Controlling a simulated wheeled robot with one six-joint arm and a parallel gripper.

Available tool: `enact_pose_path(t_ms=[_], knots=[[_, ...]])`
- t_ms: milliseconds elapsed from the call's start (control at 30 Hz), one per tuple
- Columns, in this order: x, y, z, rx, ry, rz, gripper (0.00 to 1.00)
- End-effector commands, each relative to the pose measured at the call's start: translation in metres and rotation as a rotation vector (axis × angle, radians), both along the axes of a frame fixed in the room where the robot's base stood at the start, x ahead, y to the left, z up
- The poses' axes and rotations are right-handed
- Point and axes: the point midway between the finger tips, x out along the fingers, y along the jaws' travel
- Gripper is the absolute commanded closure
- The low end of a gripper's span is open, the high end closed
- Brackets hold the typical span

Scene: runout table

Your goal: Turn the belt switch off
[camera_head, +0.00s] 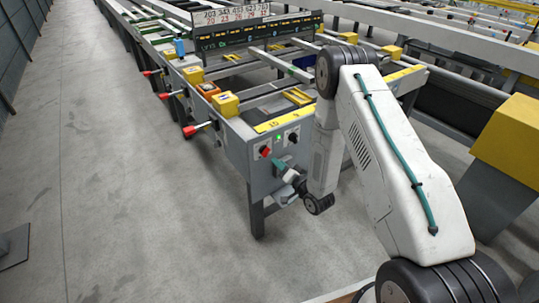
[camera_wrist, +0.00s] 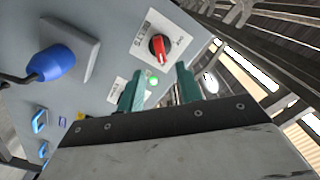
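The grey end panel (camera_head: 240,152) of the runout table carries a rotary switch with a red knob (camera_head: 264,151), a lit green lamp (camera_head: 278,138) and a second, black-knobbed switch (camera_head: 293,137). In the wrist view a red knob (camera_wrist: 157,48) sits on a white plate, with the green lamp (camera_wrist: 153,80) nearby. My gripper (camera_head: 283,166) is just below and in front of the panel. In the wrist view its teal fingers (camera_wrist: 160,70) stand apart and empty, short of the red knob. Another white plate is partly hidden behind one finger.
A blue plug (camera_wrist: 52,63) with a cable juts from the panel in the wrist view. Red-tipped levers (camera_head: 190,131) stick out along the table's left side. Yellow blocks (camera_head: 225,104) stand on top.

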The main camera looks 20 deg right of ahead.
Motion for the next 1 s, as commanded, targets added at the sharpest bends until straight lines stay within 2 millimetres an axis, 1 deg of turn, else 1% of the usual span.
enact_pose_path(t_ms=[67, 167, 300, 500, 633, 867, 900, 933, 967, 1000], knots=[[0.005, 0.002, -0.001, 0.005, -0.006, 0.001, 0.65], [0.018, 0.007, 0.000, 0.006, -0.008, 0.002, 0.65], [0.041, 0.014, 0.000, 0.005, -0.007, 0.001, 0.65], [0.065, 0.022, 0.000, 0.004, -0.005, 0.001, 0.65], [0.071, 0.024, 0.000, 0.005, -0.004, 0.000, 0.65], [0.072, 0.024, 0.000, 0.004, -0.004, -0.001, 0.65], [0.072, 0.024, 0.000, 0.004, -0.004, -0.001, 0.70], [0.072, 0.024, 0.000, 0.004, -0.004, -0.001, 0.78], [0.072, 0.024, 0.000, 0.004, -0.004, -0.001, 0.87], [0.072, 0.024, 0.000, 0.004, -0.004, -0.001, 0.98]])
